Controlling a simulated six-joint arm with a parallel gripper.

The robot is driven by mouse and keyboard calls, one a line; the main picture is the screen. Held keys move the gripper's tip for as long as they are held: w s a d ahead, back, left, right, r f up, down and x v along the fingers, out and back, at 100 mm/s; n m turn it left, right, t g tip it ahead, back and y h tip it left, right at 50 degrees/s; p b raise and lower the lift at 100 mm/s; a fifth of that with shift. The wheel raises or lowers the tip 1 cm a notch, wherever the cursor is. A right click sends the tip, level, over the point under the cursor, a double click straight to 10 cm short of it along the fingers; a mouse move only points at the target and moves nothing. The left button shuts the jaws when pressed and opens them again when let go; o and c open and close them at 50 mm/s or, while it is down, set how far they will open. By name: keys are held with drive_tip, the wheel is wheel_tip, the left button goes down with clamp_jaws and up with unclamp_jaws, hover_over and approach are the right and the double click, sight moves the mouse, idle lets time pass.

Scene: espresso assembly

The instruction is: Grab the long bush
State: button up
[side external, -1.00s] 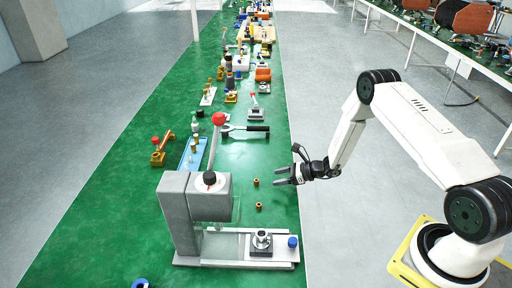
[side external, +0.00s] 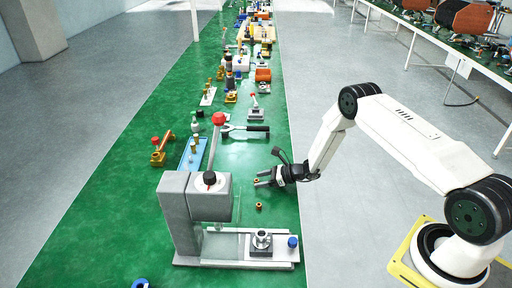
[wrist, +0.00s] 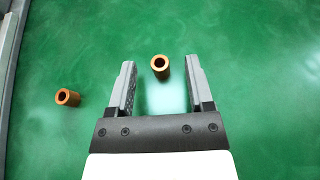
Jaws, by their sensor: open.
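Two small copper-coloured hollow bushes stand upright on the green table; I cannot tell for sure which is the long bush. The other bush (wrist: 67,97) stands left of the fingers in the wrist view and nearer the press in the side view (side external: 259,206). My gripper (side external: 259,179) is open and empty, with its fingers (wrist: 158,64) around the first bush's position; no contact shows.
A grey lever press (side external: 195,210) with a red-knobbed handle and a base plate (side external: 225,245) stands close on the near side. A black-handled portafilter (side external: 245,129) and a blue tray (side external: 192,154) lie farther off. The green table (wrist: 250,40) around the bushes is clear.

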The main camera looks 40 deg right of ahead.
drive_tip(key=shift+w+a+f, duration=0.2)
drive_tip(key=shift+w+a, duration=0.15)
drive_tip(key=shift+w, duration=0.05)
clamp_jaws()
